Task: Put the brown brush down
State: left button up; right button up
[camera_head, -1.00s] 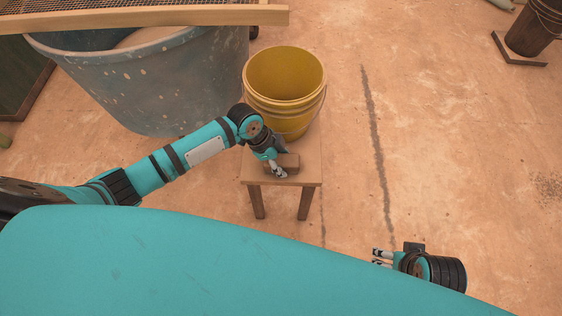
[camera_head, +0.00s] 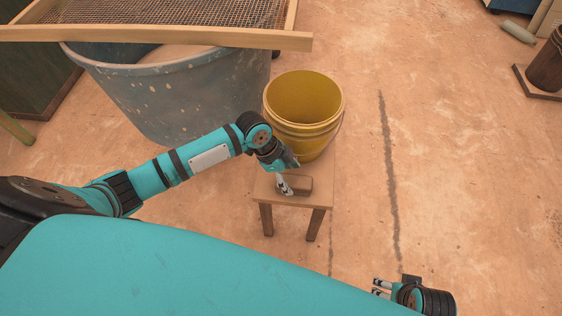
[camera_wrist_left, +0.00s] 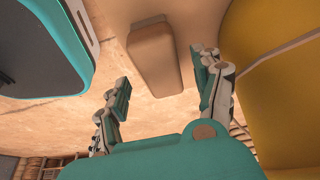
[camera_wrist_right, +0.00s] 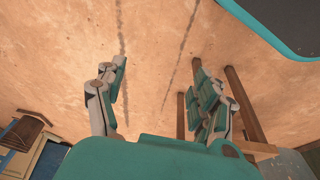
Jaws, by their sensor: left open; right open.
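The brown brush (camera_head: 296,185) lies on the small wooden stool (camera_head: 262,190), in front of the yellow bucket. In the left wrist view the brush (camera_wrist_left: 152,62) rests on the stool top, ahead of and between the fingers, with a gap on both sides. My left gripper (camera_head: 284,184) is open beside the brush, its fingers partly hiding the brush's left end. It also shows open in the left wrist view (camera_wrist_left: 160,85). My right gripper (camera_head: 382,287) is open and empty over the floor at the lower right, away from the stool.
The yellow bucket (camera_head: 303,105) stands on the back of the stool, close to my left wrist. A large grey tub (camera_head: 165,95) with a wood-framed sieve (camera_head: 160,36) on top stands behind at the left. The floor to the right is mostly clear.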

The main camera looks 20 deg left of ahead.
pick_arm(q)
jog(key=p+v, duration=0.1)
jog(key=v, duration=0.6)
jog(key=shift+s+a+r, duration=0.1)
jog(key=shift+a+r, duration=0.05)
jog(key=shift+r, duration=0.15)
pick_arm(e)
notch_tip(320, 180, down, 7)
jog(key=s, duration=0.1)
jog(key=shift+r, duration=0.15)
